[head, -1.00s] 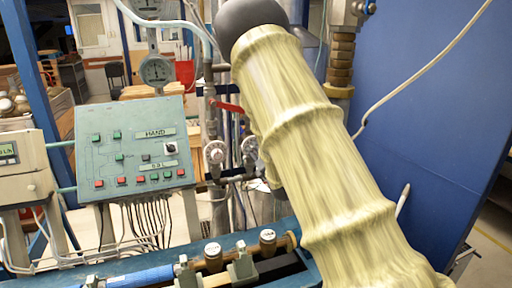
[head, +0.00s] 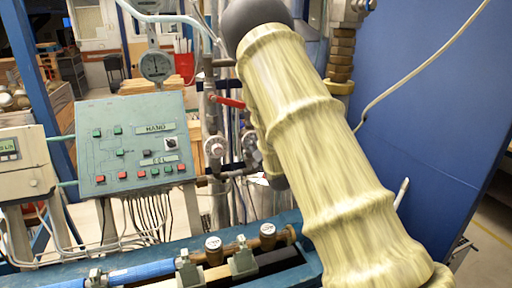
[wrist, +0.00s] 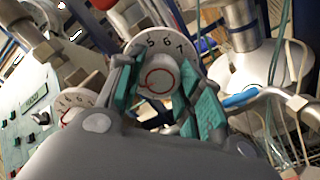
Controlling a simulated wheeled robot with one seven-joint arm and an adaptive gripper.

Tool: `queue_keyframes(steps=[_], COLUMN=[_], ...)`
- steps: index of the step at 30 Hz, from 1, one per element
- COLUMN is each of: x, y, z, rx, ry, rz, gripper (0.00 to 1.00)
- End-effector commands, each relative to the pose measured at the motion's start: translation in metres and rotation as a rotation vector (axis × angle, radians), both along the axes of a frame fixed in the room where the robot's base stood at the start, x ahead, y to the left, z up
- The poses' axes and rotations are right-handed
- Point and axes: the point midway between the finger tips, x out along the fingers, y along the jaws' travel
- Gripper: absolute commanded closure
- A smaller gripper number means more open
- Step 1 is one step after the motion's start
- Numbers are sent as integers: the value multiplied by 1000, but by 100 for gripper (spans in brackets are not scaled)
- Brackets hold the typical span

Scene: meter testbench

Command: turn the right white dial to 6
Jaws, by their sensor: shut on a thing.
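The right white dial (wrist: 163,46) has black numbers around its rim and a red ring mark on its hub; 5, 6 and 7 show along its top in the wrist view. My gripper (wrist: 163,88) has its teal-padded fingers on either side of the hub, shut on it. The left white dial (wrist: 76,101) is to the left in the wrist view. In the head view, the left dial (head: 215,146) shows clearly.
A red lever (head: 229,102) is just above the dials. A green control panel (head: 132,146) stands to the left, a round gauge (head: 156,66) above it. Pipes surround the dials. A blue bench (head: 158,257) with brass meters runs in front; a blue wall (head: 430,110) fills the right.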

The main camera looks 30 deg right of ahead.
Motion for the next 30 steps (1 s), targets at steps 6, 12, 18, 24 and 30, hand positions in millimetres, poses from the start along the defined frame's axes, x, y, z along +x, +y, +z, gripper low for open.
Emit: queue_keyframes(steps=[6,12,18,24,30], x=[0,0,-1,-1,-1], y=[0,0,-1,0,0], z=[-3,-5,-6,-5,-5], rx=[39,146,314,501,687], ry=[-9,-36,-77,-121,-166], rz=[-1,-1,-1,-1,-1], gripper=[88,88,88,88,88])
